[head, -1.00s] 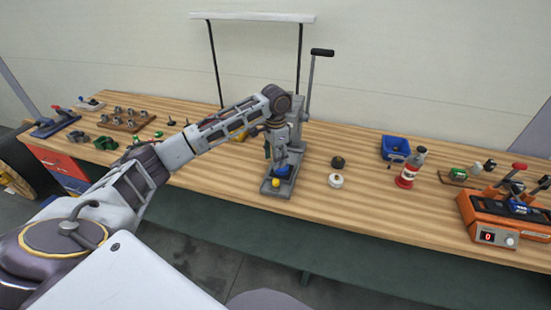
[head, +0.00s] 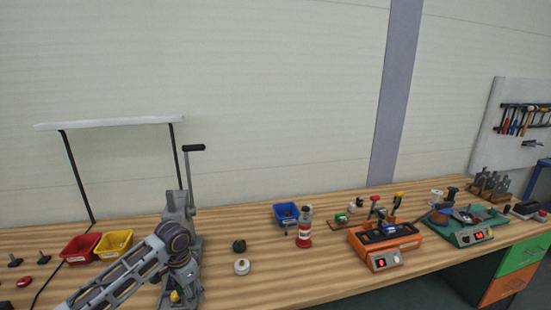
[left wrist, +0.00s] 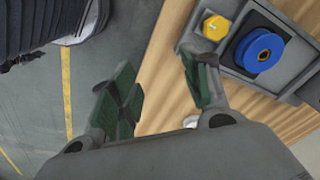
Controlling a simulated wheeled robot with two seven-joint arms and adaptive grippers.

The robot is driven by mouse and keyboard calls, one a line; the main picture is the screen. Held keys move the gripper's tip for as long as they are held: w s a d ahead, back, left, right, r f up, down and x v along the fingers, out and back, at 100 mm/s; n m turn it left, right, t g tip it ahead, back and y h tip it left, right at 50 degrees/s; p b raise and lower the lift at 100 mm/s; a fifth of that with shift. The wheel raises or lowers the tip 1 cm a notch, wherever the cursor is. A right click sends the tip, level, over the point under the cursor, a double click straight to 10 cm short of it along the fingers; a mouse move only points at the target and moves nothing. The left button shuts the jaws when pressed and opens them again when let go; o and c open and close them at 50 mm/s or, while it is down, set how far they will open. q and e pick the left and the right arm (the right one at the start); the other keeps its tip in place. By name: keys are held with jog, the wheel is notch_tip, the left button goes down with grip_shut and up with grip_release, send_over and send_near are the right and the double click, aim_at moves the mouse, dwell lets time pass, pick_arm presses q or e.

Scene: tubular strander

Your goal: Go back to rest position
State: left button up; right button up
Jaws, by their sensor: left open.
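My left arm comes in from the lower left in the head view, its wrist in front of the grey lever press (head: 178,206). My left gripper (left wrist: 160,92) is open in the left wrist view, with nothing between its green-padded fingers. There, the grey press base (left wrist: 222,62) lies beyond the right finger, with a blue round part (left wrist: 259,50) and a yellow knob (left wrist: 215,27) on it. The gripper is apart from both. In the head view the arm partly hides the press base. My right gripper is not in view.
The wooden bench (head: 255,272) runs across. Red (head: 80,248) and yellow (head: 113,242) bins stand left of the press. A blue bin (head: 287,213), a red-and-white bottle (head: 304,230) and an orange device (head: 384,246) stand right.

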pick_arm(q)
jog(key=s+d+f+n+t+h, duration=0.1)
jog(key=s+d+f, duration=0.3)
jog(key=s+d, duration=0.25)
jog(key=s+d+f+t+h, duration=0.1)
jog(key=s+d+f, duration=0.2)
jog(key=s+d, duration=0.3)
jog(key=shift+s+a+n+t+y, duration=0.5)
jog(key=shift+s+a+n+y, duration=1.15)
jog(key=shift+s+a, duration=3.4)
jog(key=s+d+f+g+h, duration=0.1)
jog(key=s+f, duration=0.1)
jog(key=f, duration=1.5)
jog(key=s+d+f, duration=0.1)
jog(key=s+f, duration=0.1)
jog(key=f, duration=1.4)
jog(key=s+a+f, duration=0.2)
jog(key=s+f, duration=0.8)
jog(key=s, duration=0.1)
jog(key=s+a+f+g, duration=0.1)
jog(key=s+a+f, duration=0.1)
jog(key=s+f, duration=0.8)
jog(key=shift+s+a+n+g, duration=0.25)
jog(key=shift+s+n+g, duration=0.1)
jog(key=shift+s, duration=0.35)
